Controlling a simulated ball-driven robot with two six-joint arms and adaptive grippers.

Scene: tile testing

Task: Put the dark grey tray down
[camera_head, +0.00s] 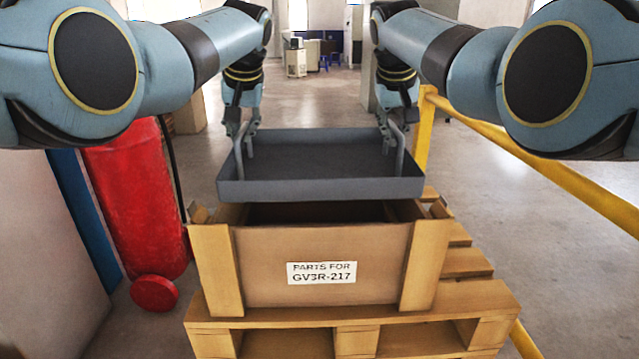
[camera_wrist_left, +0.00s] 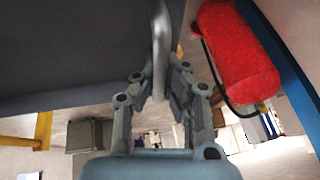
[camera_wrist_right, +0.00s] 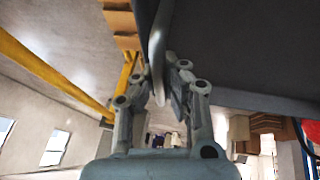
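The dark grey tray (camera_head: 320,188) is a shallow, empty tray with a raised handle at each side. In the head view it hangs level above an open wooden crate, apart from its rim as far as I can see. My left gripper (camera_head: 243,142) is at the tray's left handle. In the left wrist view the fingers (camera_wrist_left: 158,92) close around the grey handle bar (camera_wrist_left: 160,45). My right gripper (camera_head: 402,128) is at the right handle. In the right wrist view its fingers (camera_wrist_right: 160,88) close around the other handle bar (camera_wrist_right: 157,45).
The wooden crate (camera_head: 255,265), labelled "PARTS FOR GV3R-217", stands on a wooden pallet (camera_head: 420,306). A red extinguisher-like cylinder (camera_head: 135,200) stands at the left. A yellow railing (camera_head: 560,172) runs along the right. Open floor lies behind.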

